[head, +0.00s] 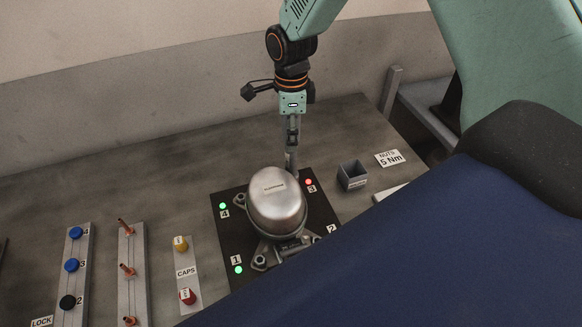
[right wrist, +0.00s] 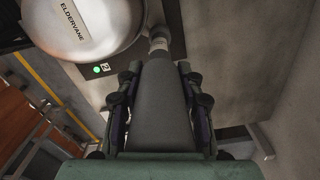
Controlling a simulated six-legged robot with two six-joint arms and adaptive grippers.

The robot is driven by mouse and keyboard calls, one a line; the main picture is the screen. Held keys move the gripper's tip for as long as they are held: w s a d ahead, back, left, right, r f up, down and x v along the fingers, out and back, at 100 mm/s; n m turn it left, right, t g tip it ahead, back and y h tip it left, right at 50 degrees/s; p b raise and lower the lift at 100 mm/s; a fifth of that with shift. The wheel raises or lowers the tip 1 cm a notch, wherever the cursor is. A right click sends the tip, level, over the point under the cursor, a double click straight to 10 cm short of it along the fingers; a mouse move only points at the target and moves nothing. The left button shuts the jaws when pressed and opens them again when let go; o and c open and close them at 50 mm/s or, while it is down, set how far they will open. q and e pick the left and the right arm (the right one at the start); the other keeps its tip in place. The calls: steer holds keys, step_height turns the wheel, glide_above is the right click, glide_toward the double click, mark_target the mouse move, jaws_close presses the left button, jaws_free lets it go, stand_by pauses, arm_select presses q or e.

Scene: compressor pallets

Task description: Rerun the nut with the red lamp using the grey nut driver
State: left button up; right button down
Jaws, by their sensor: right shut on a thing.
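My right gripper (head: 292,128) is shut on the grey nut driver (head: 291,158), which hangs roughly upright behind the silver compressor (head: 276,202). The driver (right wrist: 160,105) also fills the middle of the right wrist view, between the fingers. Its narrow end (right wrist: 158,44) is close beside the compressor dome. The red lamp (head: 309,182) glows by label 3, just right of the driver's lower end. The nut there is hidden, so I cannot tell whether the driver sits on it. Green lamps glow at 4 (head: 222,206) and 1 (head: 238,269). My left gripper is out of view.
The dark pallet plate (head: 228,232) lies under the compressor. An open grey box (head: 352,176) and a "5 Nm" sign (head: 390,158) stand to the right. Racks with blue and black knobs (head: 72,265), copper fittings (head: 128,270) and caps (head: 187,272) are left. My body covers the lower right.

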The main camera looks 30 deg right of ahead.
stand_by(0.4)
steer(key=shift+f, duration=0.15)
stand_by(0.5)
steer(key=shift+f, duration=0.4)
stand_by(0.6)
steer(key=shift+s+f+b, duration=0.15)
steer(key=shift+f+b, duration=0.1)
steer(key=shift+b, duration=0.05)
stand_by(1.7)
steer(key=shift+r, duration=0.1)
steer(key=shift+r+p, duration=0.65)
steer(key=shift+p, duration=0.15)
steer(key=shift+r+p, duration=1.85)
